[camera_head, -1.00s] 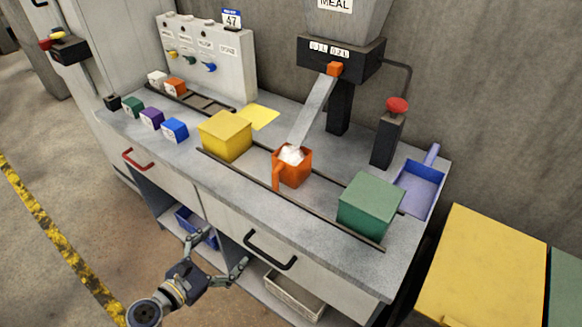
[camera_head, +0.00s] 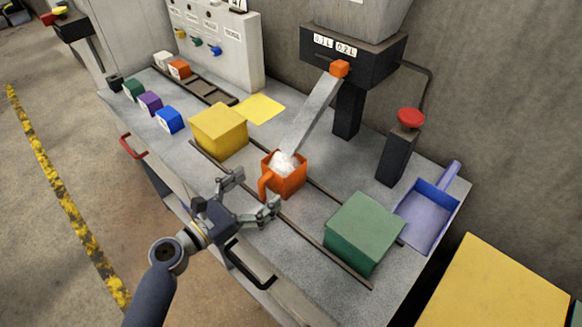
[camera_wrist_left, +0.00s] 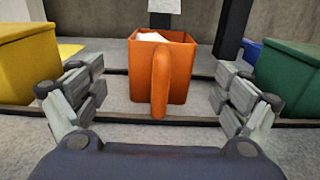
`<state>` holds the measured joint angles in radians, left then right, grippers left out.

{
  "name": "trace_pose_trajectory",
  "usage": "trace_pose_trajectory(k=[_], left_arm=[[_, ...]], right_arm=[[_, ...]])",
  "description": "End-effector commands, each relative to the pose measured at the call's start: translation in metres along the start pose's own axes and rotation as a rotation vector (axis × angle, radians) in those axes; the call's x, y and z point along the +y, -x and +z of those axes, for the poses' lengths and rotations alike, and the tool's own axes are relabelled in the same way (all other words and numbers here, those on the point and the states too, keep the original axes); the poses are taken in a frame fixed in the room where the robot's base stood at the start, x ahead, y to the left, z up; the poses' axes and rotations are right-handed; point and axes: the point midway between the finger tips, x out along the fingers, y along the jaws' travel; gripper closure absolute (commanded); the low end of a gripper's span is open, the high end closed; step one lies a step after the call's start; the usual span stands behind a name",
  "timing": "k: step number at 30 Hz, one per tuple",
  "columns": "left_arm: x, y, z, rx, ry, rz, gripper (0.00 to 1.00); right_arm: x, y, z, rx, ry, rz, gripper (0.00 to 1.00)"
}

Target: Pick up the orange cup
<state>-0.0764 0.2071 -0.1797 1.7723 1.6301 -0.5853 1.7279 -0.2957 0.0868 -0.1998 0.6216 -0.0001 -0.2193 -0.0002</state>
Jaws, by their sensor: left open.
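The orange cup (camera_head: 289,184) stands upright on the grey counter between two dark rails, below the end of the metal chute. It holds white meal, and its handle faces my left gripper. My left gripper (camera_head: 257,192) is open and empty, just in front of the cup and apart from it. In the left wrist view, the orange cup (camera_wrist_left: 178,68) is centred ahead, between the open fingers (camera_wrist_left: 160,95) and beyond their tips. My right gripper does not show.
A yellow box (camera_head: 218,133) stands left of the cup and a green box (camera_head: 362,232) right of it. The chute (camera_head: 312,112) slopes down over the cup. A blue scoop (camera_head: 428,213) and a red-button post (camera_head: 398,150) are farther right. A black drawer handle (camera_head: 245,268) juts out below.

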Motion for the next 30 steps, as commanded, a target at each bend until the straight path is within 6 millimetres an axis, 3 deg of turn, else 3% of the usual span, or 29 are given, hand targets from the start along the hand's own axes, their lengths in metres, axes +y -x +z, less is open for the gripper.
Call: trace_pose_trajectory(k=[4,9,19,30], left_arm=[[0.000,-0.026,0.003,-0.003,0.000,-0.001,0.07],[0.000,-0.040,0.002,-0.001,0.000,0.000,0.07],[-0.001,-0.083,0.006,-0.002,0.001,-0.001,0.07],[-0.001,-0.093,0.004,0.000,-0.002,-0.001,0.10]], right_arm=[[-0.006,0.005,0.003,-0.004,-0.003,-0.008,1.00],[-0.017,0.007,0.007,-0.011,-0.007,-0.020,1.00],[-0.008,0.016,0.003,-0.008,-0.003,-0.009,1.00],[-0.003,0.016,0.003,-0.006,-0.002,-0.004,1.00]])
